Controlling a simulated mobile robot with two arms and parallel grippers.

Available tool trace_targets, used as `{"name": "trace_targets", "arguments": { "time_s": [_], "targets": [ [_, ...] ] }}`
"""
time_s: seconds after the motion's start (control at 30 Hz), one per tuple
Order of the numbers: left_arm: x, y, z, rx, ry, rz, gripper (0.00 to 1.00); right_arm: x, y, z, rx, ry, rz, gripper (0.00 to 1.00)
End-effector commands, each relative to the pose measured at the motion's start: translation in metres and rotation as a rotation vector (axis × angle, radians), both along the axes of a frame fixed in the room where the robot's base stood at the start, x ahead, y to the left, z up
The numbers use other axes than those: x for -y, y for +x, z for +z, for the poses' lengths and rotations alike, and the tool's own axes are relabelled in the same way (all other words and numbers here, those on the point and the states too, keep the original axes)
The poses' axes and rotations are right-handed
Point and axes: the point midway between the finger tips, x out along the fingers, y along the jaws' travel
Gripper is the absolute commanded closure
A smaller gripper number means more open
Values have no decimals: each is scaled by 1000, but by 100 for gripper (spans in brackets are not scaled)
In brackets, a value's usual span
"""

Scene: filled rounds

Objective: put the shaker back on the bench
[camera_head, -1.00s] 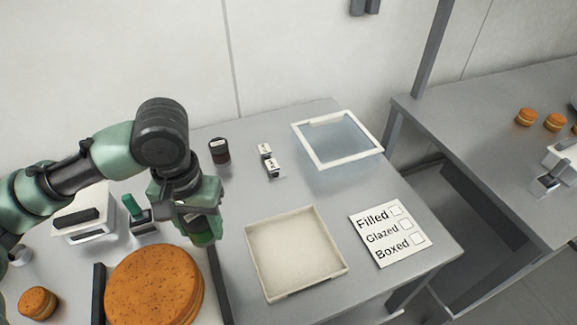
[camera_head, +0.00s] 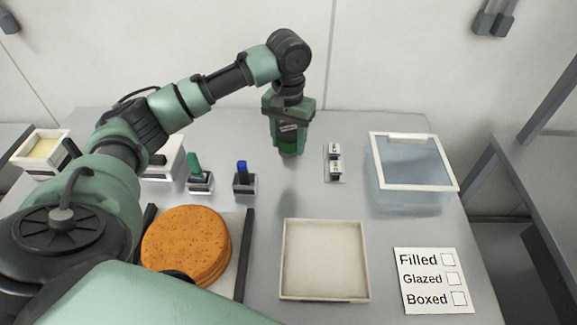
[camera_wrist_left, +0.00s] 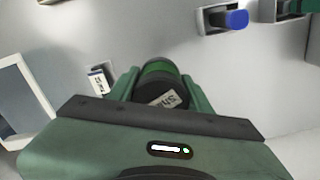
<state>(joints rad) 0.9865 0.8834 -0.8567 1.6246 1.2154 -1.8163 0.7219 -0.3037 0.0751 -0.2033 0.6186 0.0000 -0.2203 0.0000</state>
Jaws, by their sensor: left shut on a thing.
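The shaker (camera_head: 289,146) is green with a dark top and part of a label, and looks upright. My right gripper is not in view.
Blue (camera_head: 244,182) and green (camera_head: 199,180) handled items stand left. A large orange round (camera_head: 186,245), a shallow empty tray (camera_head: 325,296) and a checklist card (camera_head: 432,280) are in front.

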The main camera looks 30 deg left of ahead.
Motion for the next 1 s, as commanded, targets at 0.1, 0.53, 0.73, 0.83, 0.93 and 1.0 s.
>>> {"name": "trace_targets", "arguments": {
  "time_s": [0.1,0.53,0.73,0.83,0.93,1.0],
  "targets": [
    [-1,-1,-28,-3,2,1,95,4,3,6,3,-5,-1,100],
    [0,-1,-83,-3,1,0,95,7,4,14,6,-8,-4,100],
    [0,0,-99,1,0,0,95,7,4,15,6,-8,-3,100],
    [0,0,-100,2,0,0,95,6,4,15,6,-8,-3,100],
    [0,0,-99,2,0,0,95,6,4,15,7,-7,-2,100],
    [0,0,-100,1,0,0,95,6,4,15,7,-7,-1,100]
  ]
}}
